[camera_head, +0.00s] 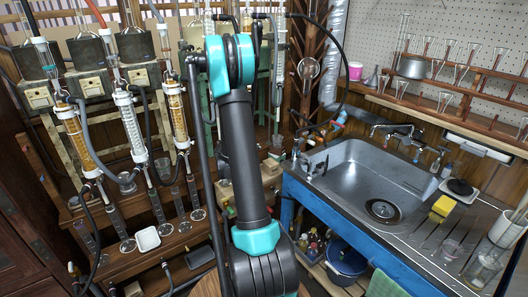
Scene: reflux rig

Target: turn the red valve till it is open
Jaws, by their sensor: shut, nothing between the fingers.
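Small red-orange fittings (334,123) show at the wall behind the sink's back left corner, beside a blue part (342,115). They are too small for me to tell whether one is the red valve, or whether a valve is open or closed. My black and teal arm rises through the middle of the view and hides part of the rig behind it. My gripper is not visible.
A metal sink (345,165) in a blue-framed bench is on the right, with a yellow sponge (443,208). Glass condensers (130,125) and heating boxes stand on the left. A blue bucket (345,262) sits under the sink. Wooden glassware racks (450,68) line the right wall.

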